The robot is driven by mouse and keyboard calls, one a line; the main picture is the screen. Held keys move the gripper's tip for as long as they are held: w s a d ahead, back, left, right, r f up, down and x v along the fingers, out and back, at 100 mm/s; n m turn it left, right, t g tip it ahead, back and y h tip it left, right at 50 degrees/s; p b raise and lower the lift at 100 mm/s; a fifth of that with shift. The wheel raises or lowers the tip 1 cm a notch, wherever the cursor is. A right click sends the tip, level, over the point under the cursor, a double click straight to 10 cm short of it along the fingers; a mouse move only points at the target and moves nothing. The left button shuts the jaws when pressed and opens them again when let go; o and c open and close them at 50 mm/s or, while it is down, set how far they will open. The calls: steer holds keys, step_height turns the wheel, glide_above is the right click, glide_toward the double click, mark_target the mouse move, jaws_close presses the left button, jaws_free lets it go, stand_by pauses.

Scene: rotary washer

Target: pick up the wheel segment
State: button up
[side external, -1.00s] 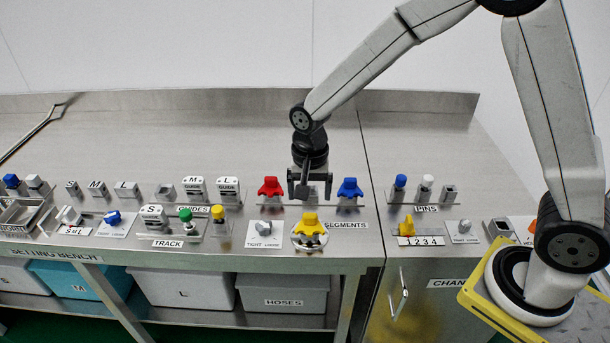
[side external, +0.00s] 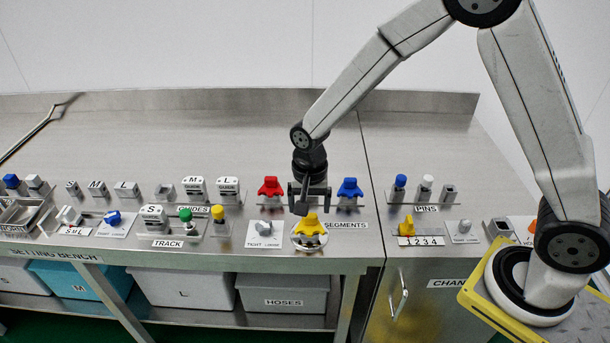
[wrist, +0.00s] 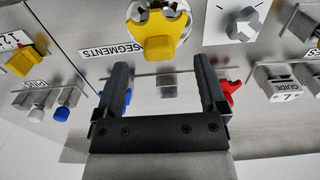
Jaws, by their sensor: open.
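The yellow segment (side external: 311,226) sits on a round pale plate at the bench's front edge. In the wrist view the yellow segment (wrist: 160,34) is at the top centre, just beyond my fingertips. A red segment (side external: 270,187) and a blue segment (side external: 349,188) stand on the rack behind, left and right of my gripper. My gripper (side external: 309,200) is open and empty, pointing down, above and behind the yellow segment. In the wrist view my gripper (wrist: 160,64) has its fingers wide apart, and a red segment (wrist: 229,92) is partly hidden behind one finger.
A grey clamp knob (side external: 264,228) stands left of the yellow segment. The guide blocks (side external: 193,189) are farther left, and pins (side external: 425,188) stand to the right. The bench (side external: 230,130) behind the racks is clear.

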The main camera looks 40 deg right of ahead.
mark_target(310, 216)
steer(key=shift+f, duration=2.05)
jaws_close()
